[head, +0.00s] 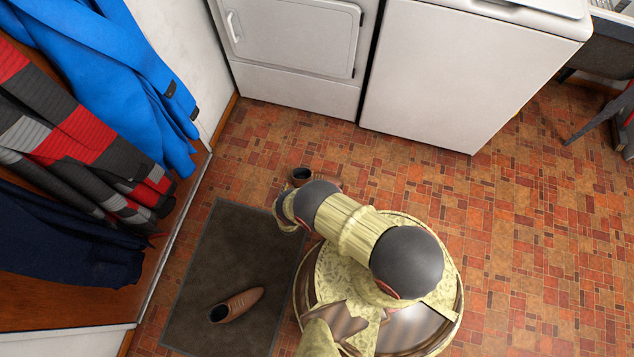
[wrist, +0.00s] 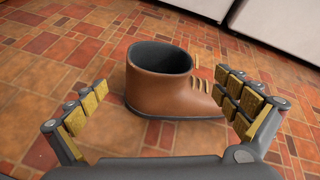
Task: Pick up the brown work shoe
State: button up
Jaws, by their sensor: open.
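A brown work shoe (wrist: 168,92) with a dark opening stands upright on the tiled floor in the wrist view, its toe pointing right. It also shows in the head view (head: 300,175), partly hidden behind my arm. My gripper (wrist: 165,105) is open, with one finger on the left of the shoe and the other on its right near the laces. I cannot tell whether either finger touches it. In the head view the fingers are mostly hidden by my arm.
A second brown shoe (head: 237,304) lies on the dark mat (head: 190,275). White appliances (head: 465,70) stand at the back. Jackets (head: 110,75) hang on the left wall. Tiled floor (head: 530,210) is clear on the right.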

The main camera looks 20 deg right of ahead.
aim_at(300, 181)
jog(key=b+x, duration=0.1)
jog(key=x, duration=0.1)
jog(key=b+x, duration=0.1)
jog(key=x, duration=0.2)
jog(key=shift+a+f, duration=0.15)
jog(key=shift+a, duration=0.1)
jog(key=shift+c, duration=0.4)
jog(key=shift+w+a, duration=0.15)
jog(key=shift+w, duration=0.05)
jog(key=c, duration=2)
